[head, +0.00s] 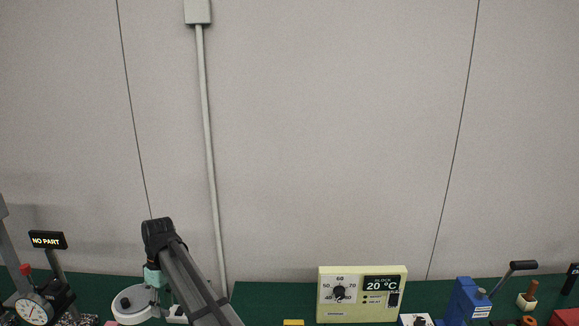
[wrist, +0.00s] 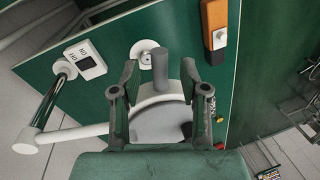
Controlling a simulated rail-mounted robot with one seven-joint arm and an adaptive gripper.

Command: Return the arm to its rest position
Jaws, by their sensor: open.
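In the wrist view my gripper (wrist: 159,75) is open, with its two dark fingers spread apart. A grey cylinder (wrist: 160,68) shows between the fingers, above a pale rounded part (wrist: 158,112); I cannot tell how far beyond the fingertips they lie. The fingers do not visibly grip anything. In the head view my arm (head: 190,280) rises from the bottom edge, left of centre, to a dark joint. A teal part hangs below that joint, beside a white round device (head: 130,303). The fingertips cannot be made out there.
A dial gauge (head: 34,309) and NO PART display (head: 47,240) stand at left. A blue lever device (head: 467,299) stands right. The wrist view shows a white switch box (wrist: 85,60) and orange-black device (wrist: 214,27).

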